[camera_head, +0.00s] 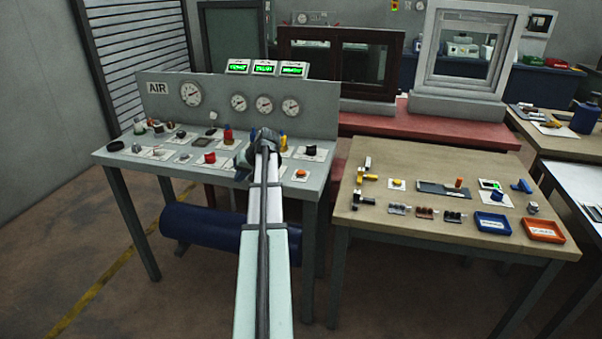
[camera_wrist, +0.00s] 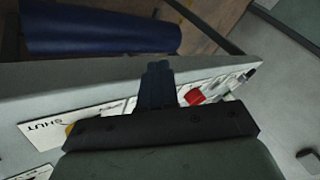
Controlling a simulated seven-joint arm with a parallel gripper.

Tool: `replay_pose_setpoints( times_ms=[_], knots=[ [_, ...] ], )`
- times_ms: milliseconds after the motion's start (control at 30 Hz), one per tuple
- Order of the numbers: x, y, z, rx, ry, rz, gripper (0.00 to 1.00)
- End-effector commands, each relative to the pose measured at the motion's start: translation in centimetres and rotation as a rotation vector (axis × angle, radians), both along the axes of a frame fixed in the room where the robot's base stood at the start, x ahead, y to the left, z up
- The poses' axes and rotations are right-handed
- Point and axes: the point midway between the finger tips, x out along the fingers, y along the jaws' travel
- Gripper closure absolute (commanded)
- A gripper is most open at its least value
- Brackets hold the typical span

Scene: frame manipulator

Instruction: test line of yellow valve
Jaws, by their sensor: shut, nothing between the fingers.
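A small yellow upright piece (camera_head: 283,142) stands on the grey air bench, just right of my wrist in the head view. It may be the yellow valve; its lower part is hard to make out. A yellow-orange bit (camera_wrist: 70,129) shows at the left edge of my gripper body in the wrist view, mostly hidden. My gripper (camera_wrist: 158,68) is shut and empty, its dark fingers together over the bench edge. In the head view my gripper (camera_head: 242,166) is partly hidden by my arm. I cannot tell whether it touches anything.
The air bench (camera_head: 115,157) holds several knobs and cards, including a red knob (camera_wrist: 195,96) close to my fingers. Gauges and three green-lit displays (camera_head: 265,68) stand behind. A blue tank (camera_head: 205,228) is below. A wooden table (camera_head: 400,225) with small parts stands at right.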

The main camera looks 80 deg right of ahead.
Motion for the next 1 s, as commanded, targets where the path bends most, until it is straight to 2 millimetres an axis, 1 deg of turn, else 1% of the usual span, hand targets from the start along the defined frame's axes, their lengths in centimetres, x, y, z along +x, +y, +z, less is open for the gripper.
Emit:
replay_pose_setpoints(
  times_ms=[33, 167, 300, 367, 400, 500, 600, 700, 800, 1000],
  knots=[
    [-1.6, -1.5, 0.9, -0.006, -0.012, -0.022, 1.00],
    [-5.3, -4.1, 3.1, -0.021, -0.042, -0.066, 1.00],
    [-9.6, -6.7, 5.5, -0.040, -0.071, -0.112, 1.00],
    [-11.4, -7.7, 6.5, -0.048, -0.083, -0.130, 1.00],
    [-12.6, -8.2, 7.1, -0.053, -0.090, -0.141, 1.00],
    [-15.1, -9.4, 8.6, -0.067, -0.108, -0.167, 1.00],
    [-17.2, -10.3, 9.6, -0.077, -0.118, -0.187, 1.00],
    [-18.7, -10.8, 10.4, -0.085, -0.127, -0.201, 1.00],
    [-19.5, -11.1, 10.9, -0.089, -0.133, -0.207, 1.00],
    [-19.9, -11.2, 11.1, -0.092, -0.136, -0.211, 1.00]
  ],
)
